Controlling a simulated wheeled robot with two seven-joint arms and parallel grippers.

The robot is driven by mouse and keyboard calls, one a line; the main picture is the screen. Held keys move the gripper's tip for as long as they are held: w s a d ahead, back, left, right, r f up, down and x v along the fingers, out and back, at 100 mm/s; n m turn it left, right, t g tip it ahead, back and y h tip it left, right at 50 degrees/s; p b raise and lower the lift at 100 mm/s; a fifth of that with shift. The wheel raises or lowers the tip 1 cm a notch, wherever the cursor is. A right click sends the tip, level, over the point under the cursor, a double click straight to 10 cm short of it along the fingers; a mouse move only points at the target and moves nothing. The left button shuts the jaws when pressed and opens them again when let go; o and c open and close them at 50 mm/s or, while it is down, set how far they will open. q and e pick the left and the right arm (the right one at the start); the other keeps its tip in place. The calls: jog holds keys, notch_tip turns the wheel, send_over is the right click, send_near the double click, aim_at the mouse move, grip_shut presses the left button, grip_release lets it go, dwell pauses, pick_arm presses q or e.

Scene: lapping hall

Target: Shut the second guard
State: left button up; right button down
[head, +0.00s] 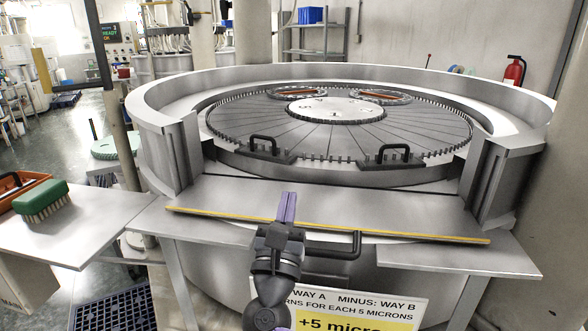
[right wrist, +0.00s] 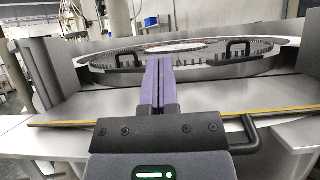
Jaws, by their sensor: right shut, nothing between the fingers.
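A flat grey metal guard panel (head: 225,205) with a yellow strip along its front edge lies folded down, nearly flat, across the gap in the round machine's wall. It also shows in the right wrist view (right wrist: 75,107). A black bar handle (head: 345,248) shows at its front edge, and in the right wrist view (right wrist: 248,133) it is right of the gripper. My right gripper (head: 287,207) has purple fingers, shut and empty, and is in front of the panel's middle; they also show in the right wrist view (right wrist: 159,78). Contact cannot be told. My left gripper is out of view.
The round lapping plate (head: 270,125) carries two black-handled blocks (head: 265,152) (head: 392,157) near the opening. Wall posts (head: 490,180) flank the gap. A side table (head: 90,225) with a green brush (head: 42,200) stands left. A printed sign (head: 350,308) hangs below the panel.

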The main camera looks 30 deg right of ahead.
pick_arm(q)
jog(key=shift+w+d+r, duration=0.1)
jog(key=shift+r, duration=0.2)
pick_arm(e)
jog(key=x, duration=0.6)
jog(key=shift+w, duration=0.15)
jog(key=shift+r, duration=0.1)
dwell(0.9)
